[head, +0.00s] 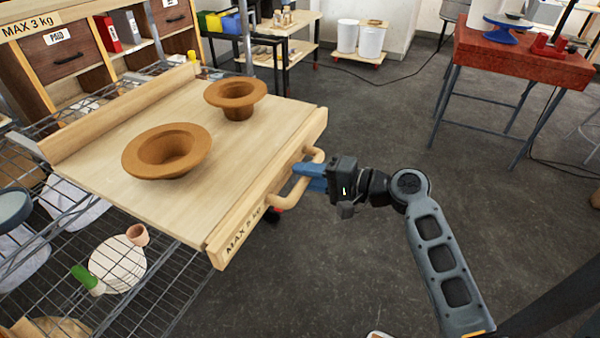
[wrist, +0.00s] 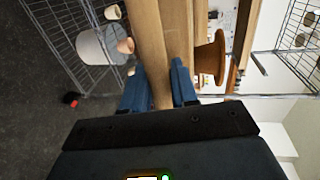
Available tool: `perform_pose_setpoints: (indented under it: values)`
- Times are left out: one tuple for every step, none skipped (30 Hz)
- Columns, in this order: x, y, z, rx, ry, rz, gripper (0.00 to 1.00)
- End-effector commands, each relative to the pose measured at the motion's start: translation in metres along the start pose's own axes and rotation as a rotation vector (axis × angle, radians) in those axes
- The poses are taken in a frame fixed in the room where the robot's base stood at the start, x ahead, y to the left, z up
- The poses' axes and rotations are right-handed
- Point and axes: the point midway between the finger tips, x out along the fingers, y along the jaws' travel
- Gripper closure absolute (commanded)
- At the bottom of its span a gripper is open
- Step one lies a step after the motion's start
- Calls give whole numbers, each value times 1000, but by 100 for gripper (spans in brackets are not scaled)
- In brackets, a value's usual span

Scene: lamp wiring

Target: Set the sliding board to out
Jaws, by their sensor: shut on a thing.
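The sliding board (head: 100,184) is a pale wooden board with a raised front edge marked "MAX 5 kg" and a wooden bar handle (head: 292,192). It stands well out from the wire shelf on the left in the head view. Two brown wide-rimmed bowls, a larger one (head: 167,150) and a smaller one (head: 236,93), stand on it. My gripper (head: 308,176), with blue fingers, is shut on the handle. In the wrist view the blue fingers (wrist: 158,88) lie on both sides of a wooden bar, and the board's front edge (wrist: 182,35) is beside them.
Wooden drawers (head: 68,52) stand behind. A red table (head: 520,60) is at the back right. The grey floor between is mostly clear.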

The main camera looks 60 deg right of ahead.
Motion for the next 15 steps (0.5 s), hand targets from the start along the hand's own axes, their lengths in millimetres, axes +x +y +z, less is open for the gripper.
perform_pose_setpoints:
  values:
    - [-4,3,-1,3,2,6,100]
    - [-4,3,-1,3,3,6,100]
    - [-5,3,-1,3,3,7,100]
    - [-5,3,-1,3,3,7,100]
    - [-5,3,-1,3,3,7,100]
    - [-5,3,-1,3,4,8,100]
    - [-5,4,-1,3,4,8,100]
    - [-5,4,-1,3,4,8,100]
    - [-6,4,-1,4,4,9,100]
    - [-6,4,-1,4,4,9,70]
    - [-6,4,-1,4,4,9,67]
    - [-5,4,-1,4,4,9,63]
    - [-5,4,-1,4,4,8,60]
    - [-5,3,-1,4,4,8,57]
    - [-4,3,-1,3,3,7,54]
